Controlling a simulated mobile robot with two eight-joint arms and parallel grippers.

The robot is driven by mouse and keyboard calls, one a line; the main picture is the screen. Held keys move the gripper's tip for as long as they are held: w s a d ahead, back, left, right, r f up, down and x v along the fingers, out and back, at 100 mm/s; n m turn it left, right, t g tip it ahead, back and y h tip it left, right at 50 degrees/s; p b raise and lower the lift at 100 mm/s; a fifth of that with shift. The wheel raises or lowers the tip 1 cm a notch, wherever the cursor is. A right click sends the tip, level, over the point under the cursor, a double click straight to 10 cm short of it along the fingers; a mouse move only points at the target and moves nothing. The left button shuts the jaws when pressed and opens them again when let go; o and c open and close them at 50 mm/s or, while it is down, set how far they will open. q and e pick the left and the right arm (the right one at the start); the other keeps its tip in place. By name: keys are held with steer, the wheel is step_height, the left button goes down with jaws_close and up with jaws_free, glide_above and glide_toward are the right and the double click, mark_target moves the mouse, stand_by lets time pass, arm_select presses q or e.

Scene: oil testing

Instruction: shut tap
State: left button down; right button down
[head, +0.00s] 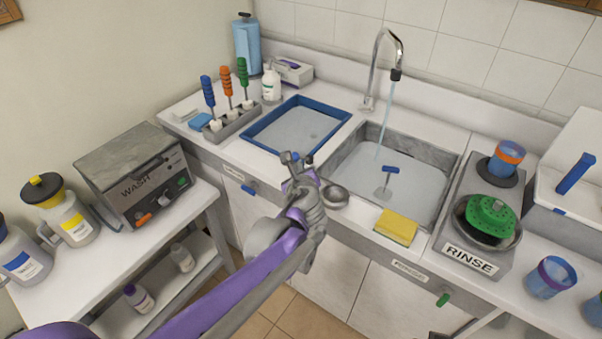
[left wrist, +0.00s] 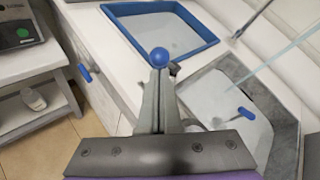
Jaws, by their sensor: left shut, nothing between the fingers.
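The tap (head: 384,62) is a tall curved metal spout behind the sink (head: 436,190). A stream of water (head: 384,125) runs from it into the sink, and the stream also shows in the left wrist view (left wrist: 285,55). My left gripper (head: 291,160) is shut and empty, over the counter's front edge between the blue tray and the sink. A small blue ball knob (left wrist: 160,57) appears right at its fingertips in the left wrist view; I cannot tell whether they touch. My right gripper is out of view.
A blue-rimmed tray (head: 258,148) lies left of the sink. A small round metal piece (head: 335,197) and a yellow sponge (head: 397,226) are at the sink's front edge. A blue-handled tool (head: 390,170) is in the sink. A rinse unit (head: 470,258) stands to the right.

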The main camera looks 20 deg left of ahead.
arm_select(q)
steer(key=shift+r, duration=0.1)
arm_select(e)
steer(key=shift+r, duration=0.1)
arm_select(q)
steer(key=shift+w+r, duration=0.2)
steer(key=shift+r, duration=0.05)
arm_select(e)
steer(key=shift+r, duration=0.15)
